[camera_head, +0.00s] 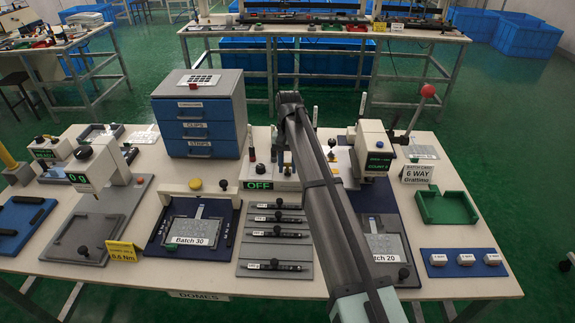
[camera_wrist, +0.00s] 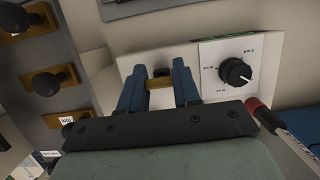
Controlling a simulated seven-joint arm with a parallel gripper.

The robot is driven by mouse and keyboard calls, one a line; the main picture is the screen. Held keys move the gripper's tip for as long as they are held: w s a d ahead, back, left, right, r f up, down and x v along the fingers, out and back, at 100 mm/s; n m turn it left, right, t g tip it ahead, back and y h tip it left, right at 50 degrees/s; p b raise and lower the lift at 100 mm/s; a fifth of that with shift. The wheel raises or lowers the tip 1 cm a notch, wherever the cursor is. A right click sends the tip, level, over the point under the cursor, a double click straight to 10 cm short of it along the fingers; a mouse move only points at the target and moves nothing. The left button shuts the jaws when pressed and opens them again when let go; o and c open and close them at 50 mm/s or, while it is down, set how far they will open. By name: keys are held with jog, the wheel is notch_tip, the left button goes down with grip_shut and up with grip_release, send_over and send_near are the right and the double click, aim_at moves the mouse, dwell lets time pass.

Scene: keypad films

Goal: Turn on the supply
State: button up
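The supply is a pale unit with a green-lit display reading OFF (camera_head: 258,185), standing at the middle of the bench in the head view. In the wrist view its white panel (camera_wrist: 208,90) carries a black rotary knob (camera_wrist: 234,73) with small markings around it. My gripper (camera_wrist: 160,70) is over the unit, left of the knob. Its two blue fingers stand apart, with a small brass-coloured part (camera_wrist: 160,84) in the gap between them. I cannot tell whether the fingers touch that part.
Several black-knobbed bars lie on a grey rack (camera_head: 276,238) in front of the supply. A blue drawer cabinet (camera_head: 202,125) stands behind to the left. A press with a red-ball lever (camera_head: 428,91) stands to the right. A red-tipped part (camera_wrist: 254,105) is close beside my gripper.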

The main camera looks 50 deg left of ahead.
jog(key=o, duration=0.4)
jog(key=shift+o, duration=0.2)
jog(key=shift+d, duration=0.1)
jog(key=shift+s+d+f+t+y, duration=0.1)
jog(key=shift+s+d+t+y, duration=0.15)
jog(key=shift+t+y, duration=0.15)
jog(key=shift+s+d+f+t+y, duration=0.1)
jog(key=shift+s+d+t+y, duration=0.15)
jog(key=shift+t+y, duration=0.55)
notch_tip(320, 180, up, 14)
jog(key=w+r+n+t+y, duration=0.1)
jog(key=w+r+y, duration=0.4)
jog(key=w, duration=0.5)
jog(key=w+r+n+t+y, duration=0.1)
jog(key=w+r+y, duration=0.4)
jog(key=w, duration=0.6)
jog(key=shift+d+r+y, duration=0.3)
jog(key=shift+d+r, duration=0.1)
jog(key=shift+r, duration=0.9)
